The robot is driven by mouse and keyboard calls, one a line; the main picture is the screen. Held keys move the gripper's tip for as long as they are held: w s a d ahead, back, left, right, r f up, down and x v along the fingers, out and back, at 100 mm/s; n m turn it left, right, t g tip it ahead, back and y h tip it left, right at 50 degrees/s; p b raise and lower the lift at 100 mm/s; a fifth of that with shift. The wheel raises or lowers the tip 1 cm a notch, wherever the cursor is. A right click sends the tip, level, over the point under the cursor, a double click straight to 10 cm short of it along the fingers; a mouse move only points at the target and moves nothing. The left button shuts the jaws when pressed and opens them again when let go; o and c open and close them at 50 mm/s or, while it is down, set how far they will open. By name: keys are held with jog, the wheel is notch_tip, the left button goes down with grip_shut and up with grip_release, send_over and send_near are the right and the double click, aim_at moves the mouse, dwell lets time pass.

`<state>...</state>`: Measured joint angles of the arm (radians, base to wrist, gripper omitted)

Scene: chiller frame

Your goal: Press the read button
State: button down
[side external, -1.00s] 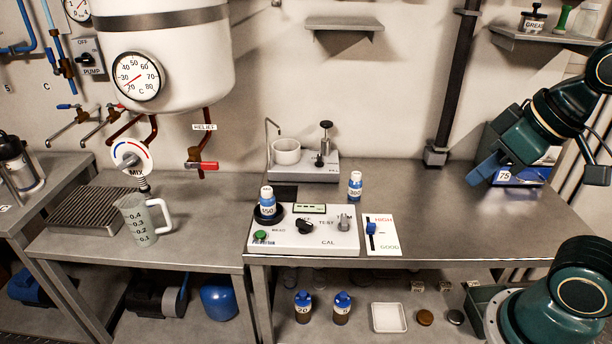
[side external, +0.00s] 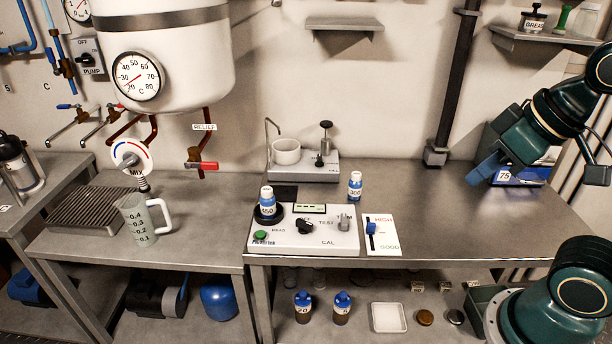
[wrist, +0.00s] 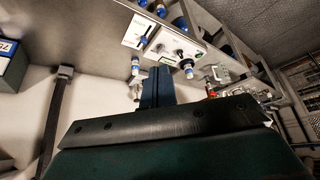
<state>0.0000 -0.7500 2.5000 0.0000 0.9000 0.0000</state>
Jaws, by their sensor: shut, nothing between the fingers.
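The read button is a green round button (side external: 260,235) at the front left corner of a white instrument box (side external: 318,240), labelled READ. The box carries a small display (side external: 309,208), a black knob (side external: 304,226) and a metal toggle (side external: 344,222). A blue-and-white bottle marked 150 (side external: 267,204) stands upright on the box's dark round seat. My gripper (side external: 480,174) is at the right, above the bench and well away from the button. Its blue fingers (wrist: 157,88) look together and empty in the wrist view.
A bottle marked 300 (side external: 355,186) stands behind the box. A HIGH/GOOD slider card (side external: 383,236) lies to its right. A measuring jug (side external: 146,219) is on the left bench. A blue bin marked 75 (side external: 520,174) is behind my gripper. The right bench top is mostly clear.

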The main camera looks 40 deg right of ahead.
jog(key=n+t+y, duration=0.3)
jog(key=n+y, duration=0.1)
jog(key=n, duration=1)
send_over(265, 235)
notch_tip(265, 235, down, 17)
jog(key=shift+f, duration=0.15)
jog(key=shift+f, duration=4.3)
